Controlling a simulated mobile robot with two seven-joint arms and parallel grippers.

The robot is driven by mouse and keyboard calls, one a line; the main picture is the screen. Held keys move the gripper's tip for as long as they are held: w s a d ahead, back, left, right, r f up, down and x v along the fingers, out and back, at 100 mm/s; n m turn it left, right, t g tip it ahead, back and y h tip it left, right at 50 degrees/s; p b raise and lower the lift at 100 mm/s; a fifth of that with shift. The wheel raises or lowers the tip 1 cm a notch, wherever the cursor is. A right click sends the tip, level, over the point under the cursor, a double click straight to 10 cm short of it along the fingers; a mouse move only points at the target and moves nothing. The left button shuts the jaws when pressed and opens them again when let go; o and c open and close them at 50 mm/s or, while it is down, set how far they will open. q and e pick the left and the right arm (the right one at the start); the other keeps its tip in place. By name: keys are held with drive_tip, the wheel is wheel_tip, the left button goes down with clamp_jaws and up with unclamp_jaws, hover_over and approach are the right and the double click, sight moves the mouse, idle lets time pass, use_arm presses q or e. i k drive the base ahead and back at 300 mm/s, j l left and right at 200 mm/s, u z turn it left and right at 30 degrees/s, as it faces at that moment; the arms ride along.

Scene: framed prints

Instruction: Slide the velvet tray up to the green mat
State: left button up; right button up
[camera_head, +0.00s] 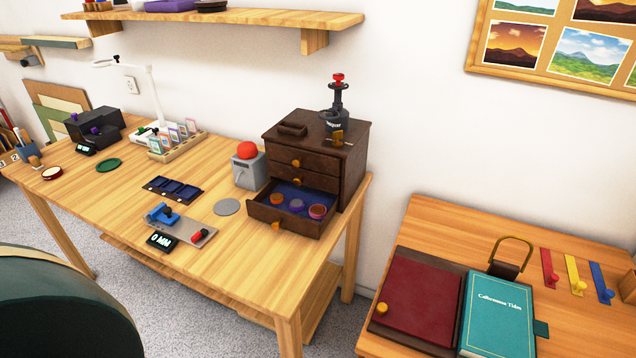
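A small dark blue tray with compartments (173,189), which looks like the velvet tray, lies flat on the wooden desk (120,215) near its middle. A small round green mat (108,165) lies on the desk farther left and back. The tray and the mat are apart, with bare desk between them. Neither of my grippers is in view.
A wooden rack of colored cards (178,146) stands behind the tray. A blue clamp device (165,214), a grey disc (227,207) and a red-button box (248,165) are nearby. A dark cabinet (318,160) has its bottom drawer (268,214) open.

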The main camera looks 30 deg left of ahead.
sight(174, 189)
drive_tip(key=u, duration=1.15)
